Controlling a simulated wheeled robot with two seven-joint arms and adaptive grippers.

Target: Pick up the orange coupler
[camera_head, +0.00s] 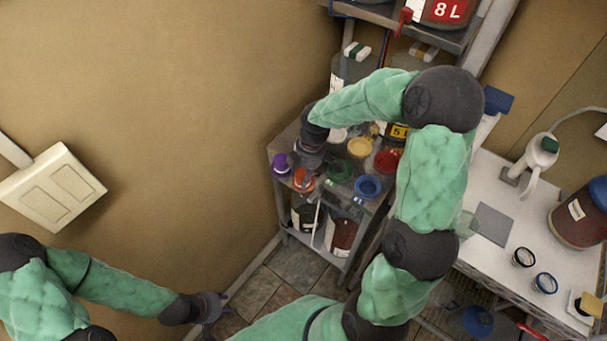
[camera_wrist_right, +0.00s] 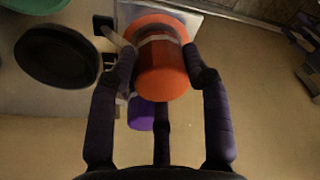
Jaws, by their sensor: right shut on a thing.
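The orange coupler (camera_head: 303,180) is at the front left of the metal shelf's top, under my right gripper (camera_head: 307,166). In the right wrist view the orange coupler (camera_wrist_right: 162,68) sits between the two fingers of my right gripper (camera_wrist_right: 162,72), which are shut on its sides. A grey band runs around its far part. I cannot tell whether it still touches the shelf. My left gripper (camera_head: 212,308) is low at the lower left, away from the shelf, and too small to read.
Purple (camera_head: 283,163), green (camera_head: 340,170), yellow (camera_head: 359,147), blue (camera_head: 368,187) and red (camera_head: 386,160) couplers stand near the orange one on the shelf (camera_head: 275,152). Jars stand behind and below. A white table (camera_head: 490,180) is at the right.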

